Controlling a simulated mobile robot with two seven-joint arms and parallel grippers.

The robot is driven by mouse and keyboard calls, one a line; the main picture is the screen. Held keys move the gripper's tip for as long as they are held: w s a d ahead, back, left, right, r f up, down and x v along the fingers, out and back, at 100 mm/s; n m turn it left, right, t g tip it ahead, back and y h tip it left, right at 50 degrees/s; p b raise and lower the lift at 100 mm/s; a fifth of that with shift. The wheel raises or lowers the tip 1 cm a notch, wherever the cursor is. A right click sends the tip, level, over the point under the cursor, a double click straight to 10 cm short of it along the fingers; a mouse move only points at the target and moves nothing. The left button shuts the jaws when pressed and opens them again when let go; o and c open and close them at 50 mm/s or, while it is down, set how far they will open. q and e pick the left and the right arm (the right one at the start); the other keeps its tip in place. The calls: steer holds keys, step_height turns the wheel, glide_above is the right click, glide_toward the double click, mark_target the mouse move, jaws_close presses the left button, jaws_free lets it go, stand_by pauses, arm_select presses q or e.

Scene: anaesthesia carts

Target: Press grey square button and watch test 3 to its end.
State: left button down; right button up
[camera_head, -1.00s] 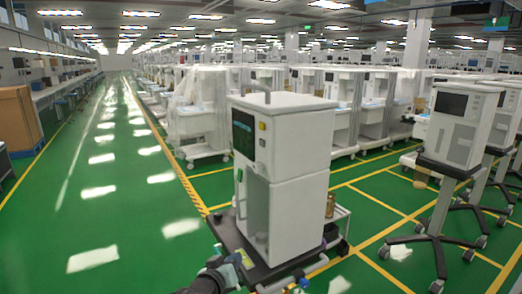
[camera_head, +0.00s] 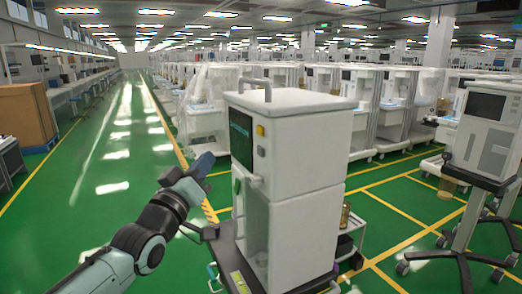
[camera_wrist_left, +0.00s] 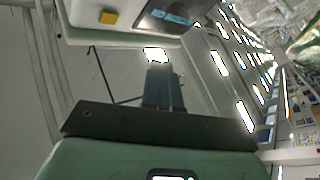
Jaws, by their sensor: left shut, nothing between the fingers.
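A white anaesthesia machine (camera_head: 308,160) stands upright on a dark trolley base. Below the yellow button is a small grey square (camera_head: 261,142), too small to read. My left gripper (camera_head: 207,161) is shut and empty, raised to the left of the screen and apart from the machine. In the left wrist view its fingers (camera_wrist_left: 163,82) point toward the machine, where the yellow button (camera_wrist_left: 109,18) and screen edge show at the top. My right gripper is out of view.
More machines on wheeled stands (camera_head: 484,130) stand at the right. Wrapped carts (camera_head: 205,105) line the back. A brown box (camera_head: 27,118) is at far left. The green floor on the left is clear.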

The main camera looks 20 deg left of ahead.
mark_target(260, 151)
arm_select(q)
steer(key=shift+d, duration=0.15)
steer(key=w+d+p, duration=0.5)
steer(key=w+p, duration=0.1)
steer(key=shift+w+d, duration=0.25)
steer(key=shift+w, duration=0.15)
stand_by(1.9)
steer(key=shift+w+d, duration=0.25)
steer(key=shift+w, duration=0.05)
